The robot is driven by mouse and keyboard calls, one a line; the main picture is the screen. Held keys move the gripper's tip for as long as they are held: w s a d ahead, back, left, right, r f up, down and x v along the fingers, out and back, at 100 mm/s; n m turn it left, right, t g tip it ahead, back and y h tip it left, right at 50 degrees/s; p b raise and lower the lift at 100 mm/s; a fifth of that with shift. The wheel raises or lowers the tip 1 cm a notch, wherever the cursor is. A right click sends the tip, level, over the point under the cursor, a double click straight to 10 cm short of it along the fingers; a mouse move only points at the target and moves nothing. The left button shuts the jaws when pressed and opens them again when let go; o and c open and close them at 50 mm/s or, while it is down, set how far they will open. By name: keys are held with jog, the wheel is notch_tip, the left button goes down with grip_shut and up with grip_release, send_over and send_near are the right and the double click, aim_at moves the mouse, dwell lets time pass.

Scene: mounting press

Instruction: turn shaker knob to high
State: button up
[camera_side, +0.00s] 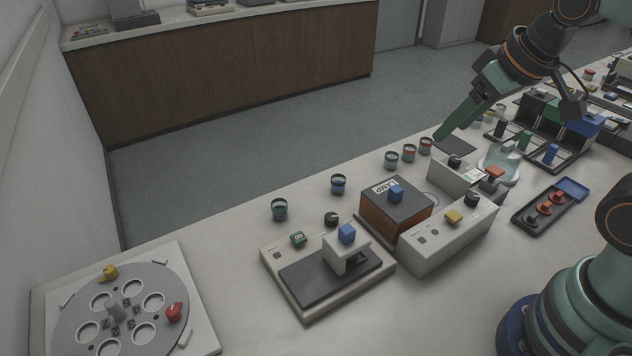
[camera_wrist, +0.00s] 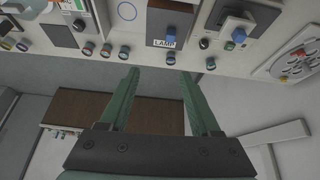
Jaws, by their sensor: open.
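No knob carries a readable "shaker" label, and I cannot tell which one is the shaker's. One black knob (camera_side: 331,219) stands at the back of a cream machine with a dark plate (camera_side: 318,283), a green GO button (camera_side: 298,239) and a blue-topped clamp (camera_side: 347,234). Another black knob (camera_side: 471,199) is on a long white box (camera_side: 430,252) beside a yellow button (camera_side: 453,217). A third black knob (camera_side: 455,161) is on a smaller white box (camera_side: 440,176) with a display. My gripper (camera_side: 439,136) is raised at the bench's back side, empty. Its fingers (camera_wrist: 160,72) are apart in the wrist view.
The orange LAMP box (camera_side: 385,222) stands between the machines; its label also shows in the wrist view (camera_wrist: 163,43). Several small jars (camera_side: 338,184) line the back edge. A round carousel (camera_side: 70,322) is at left. A tray (camera_side: 535,219) and racks occupy the right.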

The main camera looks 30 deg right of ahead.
jog(key=w+a+f+n+g, duration=0.25)
jog(key=w+a+n, duration=0.45)
jog(key=n, duration=0.5)
jog(key=n+g, duration=0.3)
jog(key=n, duration=0.7)
send_over(332, 216)
notch_tip(332, 216, down, 8)
notch_tip(332, 216, down, 12)
jog(key=shift+r, duration=0.1)
grip_shut()
